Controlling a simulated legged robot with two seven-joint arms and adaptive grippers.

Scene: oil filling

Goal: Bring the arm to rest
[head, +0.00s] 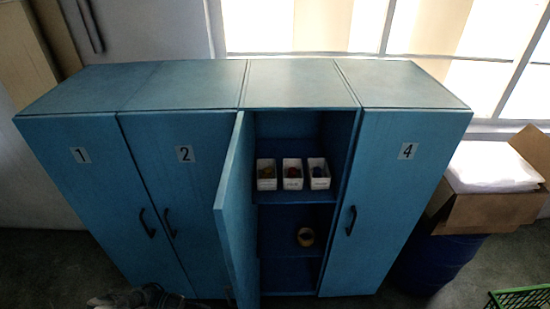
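A small dark grey part of my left arm and gripper (135,298) shows at the bottom edge, in front of the blue lockers marked 1 and 2. Most of it is cut off by the frame, so I cannot tell whether its fingers are open or shut. No held thing shows there. My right gripper is not in view. The blue locker row (190,85) stands ahead. The door (236,205) of the third locker is swung open towards me. Doors 1, 2 and 4 are shut.
Inside the open locker, three white bins (292,183) with small coloured items stand on a shelf. At right, a cardboard box (490,210) sits on a blue drum (435,262). A green crate (520,298) is at bottom right.

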